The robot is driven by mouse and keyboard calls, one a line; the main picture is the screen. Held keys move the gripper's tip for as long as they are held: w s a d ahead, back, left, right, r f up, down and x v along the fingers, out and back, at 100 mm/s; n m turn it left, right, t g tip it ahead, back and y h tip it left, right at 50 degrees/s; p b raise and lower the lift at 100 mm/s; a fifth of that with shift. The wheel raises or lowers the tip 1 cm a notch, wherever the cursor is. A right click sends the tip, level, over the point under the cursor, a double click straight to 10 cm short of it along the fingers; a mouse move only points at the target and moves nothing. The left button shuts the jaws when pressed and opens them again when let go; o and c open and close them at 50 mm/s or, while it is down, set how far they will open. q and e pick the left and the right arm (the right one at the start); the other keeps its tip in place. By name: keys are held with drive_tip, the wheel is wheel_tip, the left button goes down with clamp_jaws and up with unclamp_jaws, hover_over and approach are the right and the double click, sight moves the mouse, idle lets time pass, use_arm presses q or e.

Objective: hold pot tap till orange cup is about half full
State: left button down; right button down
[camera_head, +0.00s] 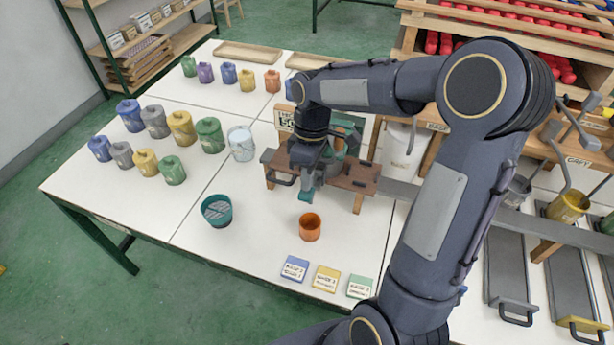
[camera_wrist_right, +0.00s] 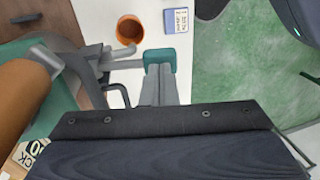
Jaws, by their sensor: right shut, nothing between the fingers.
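The orange cup (camera_head: 310,228) stands upright on the white table, in front of the brown wooden stand (camera_head: 355,177). In the right wrist view the cup (camera_wrist_right: 129,30) lies just beyond the fingertips, apart from them; I cannot tell its fill level. My right gripper (camera_head: 306,195) is shut and empty, pointing down at the stand's front edge. Its teal fingertips also show in the right wrist view (camera_wrist_right: 160,60). A grey tap-like part (camera_wrist_right: 98,68) is beside the fingers; I cannot tell whether they touch. The pot on the stand is mostly hidden behind my arm. My left gripper is not in view.
A teal mesh-topped cup (camera_head: 217,210) stands left of the orange cup. Blue, yellow and green labelled cards (camera_head: 327,279) lie in front. Several coloured pots (camera_head: 181,128) and a pale bucket (camera_head: 241,143) stand at left. The front left table surface is clear.

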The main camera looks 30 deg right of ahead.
sight(304, 196)
drive_tip(key=shift+f, duration=0.2)
drive_tip(key=f+t+h+b, duration=0.1)
drive_tip(key=b, duration=0.1)
drive_tip(key=a+f+t+h+b, duration=0.1)
drive_tip(key=b, duration=0.2)
drive_tip(key=s+f+h+b, duration=0.1)
drive_tip(key=b, duration=0.1)
drive_tip(key=shift+s+a+f+t, duration=0.1)
drive_tip(key=shift+a+f+t, duration=0.15)
drive_tip(key=shift+f+t, duration=0.15)
drive_tip(key=shift+f+b, duration=0.2)
drive_tip(key=shift+b, duration=0.15)
drive_tip(key=shift+s, duration=0.1)
drive_tip(key=shift+s+f, duration=0.1)
drive_tip(key=shift+f, duration=0.05)
idle(1.4)
